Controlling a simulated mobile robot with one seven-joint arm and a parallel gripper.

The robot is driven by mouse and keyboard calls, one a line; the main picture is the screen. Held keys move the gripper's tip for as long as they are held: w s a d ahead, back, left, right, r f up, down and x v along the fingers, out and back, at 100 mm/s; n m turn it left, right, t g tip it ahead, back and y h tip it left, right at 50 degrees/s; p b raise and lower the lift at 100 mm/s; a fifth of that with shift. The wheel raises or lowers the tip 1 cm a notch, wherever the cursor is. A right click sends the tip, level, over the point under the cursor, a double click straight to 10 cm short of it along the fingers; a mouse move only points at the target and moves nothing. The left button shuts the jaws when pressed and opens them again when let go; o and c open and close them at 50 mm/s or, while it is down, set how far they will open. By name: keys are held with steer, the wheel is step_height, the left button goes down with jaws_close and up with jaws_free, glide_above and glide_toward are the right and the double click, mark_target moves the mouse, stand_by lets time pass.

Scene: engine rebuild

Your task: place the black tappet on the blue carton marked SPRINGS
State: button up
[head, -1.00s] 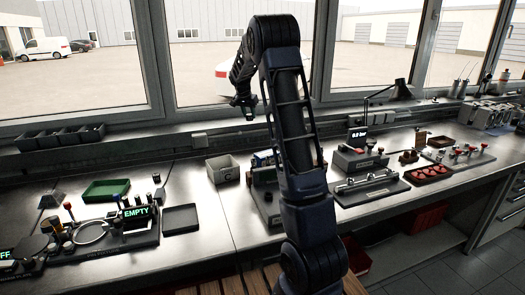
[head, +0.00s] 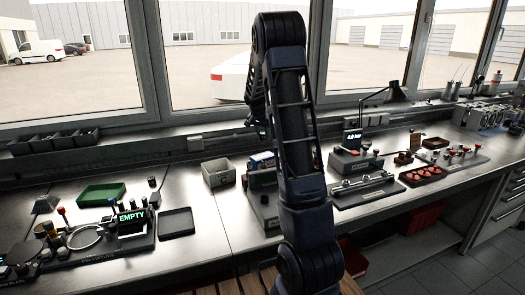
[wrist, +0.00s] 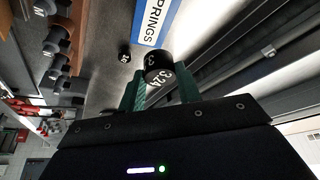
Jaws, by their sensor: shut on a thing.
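My gripper (wrist: 159,77), with green fingers, is shut on a black tappet (wrist: 156,62) in the wrist view. The tappet is a short black cylinder with white figures on its end and side. The blue carton (wrist: 140,36) with a white label reading SPRINGS lies just beyond the tappet and is cut off by the top edge. I cannot tell the height of the tappet over it. In the head view the fingers and tappet are hidden behind my arm. A small blue item (head: 262,158), perhaps the carton, shows beside my arm on the bench.
A small black marked part (wrist: 124,55) sits left of the tappet in the wrist view. Windows stand behind.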

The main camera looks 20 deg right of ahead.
steer(key=shift+f, duration=4.7)
steer(key=shift+f, duration=0.15)
steer(key=o, duration=1)
steer(key=shift+c, duration=0.2)
